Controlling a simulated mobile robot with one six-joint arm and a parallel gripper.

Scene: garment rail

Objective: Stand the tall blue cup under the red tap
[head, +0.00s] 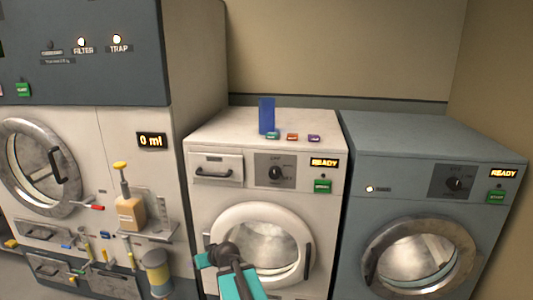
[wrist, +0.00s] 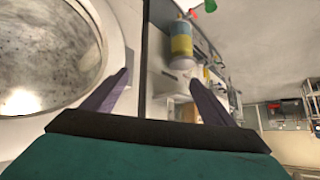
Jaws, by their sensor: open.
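The tall blue cup (head: 266,115) stands upright on top of the white washing machine, towards its back. A red-handled fitting (head: 97,207), which looks like the red tap, juts from the front of the large machine at left. What lies directly under it is too small to tell. My gripper (wrist: 160,82) is open and empty in the wrist view, its two dark fingers spread in front of the white washer's round door. In the head view my arm is low in front of that door, well below and apart from the cup.
Red, green and purple small items (head: 292,137) lie on the white washer's top before the cup. A pump bottle (head: 131,212) and a yellow-banded canister (head: 157,272) stand at the left machine. Several coloured handles crowd its lower front. The grey washer's top (head: 420,135) is clear.

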